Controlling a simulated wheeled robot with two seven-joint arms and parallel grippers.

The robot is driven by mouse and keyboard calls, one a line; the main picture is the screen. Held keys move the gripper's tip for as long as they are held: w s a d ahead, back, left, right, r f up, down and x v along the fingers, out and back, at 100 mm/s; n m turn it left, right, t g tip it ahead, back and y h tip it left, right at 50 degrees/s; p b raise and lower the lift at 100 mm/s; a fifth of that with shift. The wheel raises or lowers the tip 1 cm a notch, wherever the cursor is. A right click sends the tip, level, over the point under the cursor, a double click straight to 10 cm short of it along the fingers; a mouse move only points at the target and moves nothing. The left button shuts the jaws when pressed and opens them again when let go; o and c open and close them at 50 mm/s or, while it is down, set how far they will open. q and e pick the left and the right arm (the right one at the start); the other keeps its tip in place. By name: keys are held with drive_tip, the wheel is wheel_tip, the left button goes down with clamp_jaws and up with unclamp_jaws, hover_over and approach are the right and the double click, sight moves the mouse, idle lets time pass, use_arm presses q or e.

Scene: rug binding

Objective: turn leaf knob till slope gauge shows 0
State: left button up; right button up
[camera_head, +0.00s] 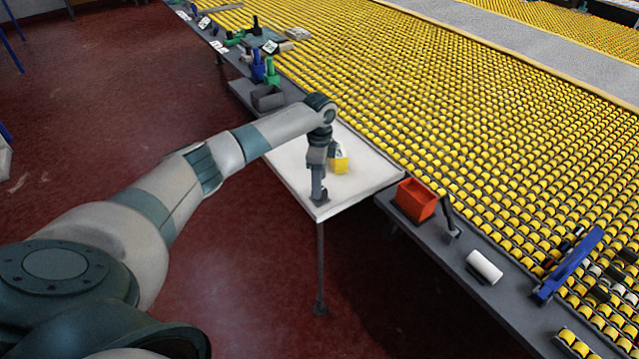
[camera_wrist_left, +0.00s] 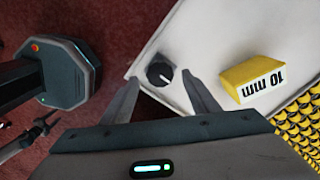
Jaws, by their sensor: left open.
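The white leaf (camera_head: 370,180) is a flat panel with a leg under its near corner. The leaf knob (camera_wrist_left: 160,74), round and black with a white pointer line, sits near the leaf's corner in the left wrist view. The slope gauge (camera_wrist_left: 256,78) is a yellow block on the leaf; its white face reads "10 mm", upside down in this view. The gauge also shows in the head view (camera_head: 340,165). My left gripper (camera_wrist_left: 166,81) is open, its fingers on either side of the knob; contact cannot be told. In the head view this gripper (camera_head: 319,197) points down and hides the knob.
A grey side rail holds a red-orange bin (camera_head: 415,200), a white roll (camera_head: 484,266) and a blue tool (camera_head: 570,265) on the right. Blue and green bottles (camera_head: 264,70) stand at the back. The yellow roller bed (camera_head: 450,110) lies beyond. Red floor (camera_head: 90,120) is open at left.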

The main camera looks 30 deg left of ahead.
use_arm(q)
drive_tip(key=shift+f, duration=1.35)
drive_tip(key=c, duration=1)
drive_tip(key=shift+c, duration=0.2)
drive_tip(key=shift+r+p, duration=0.1)
drive_tip(key=shift+p, duration=0.3)
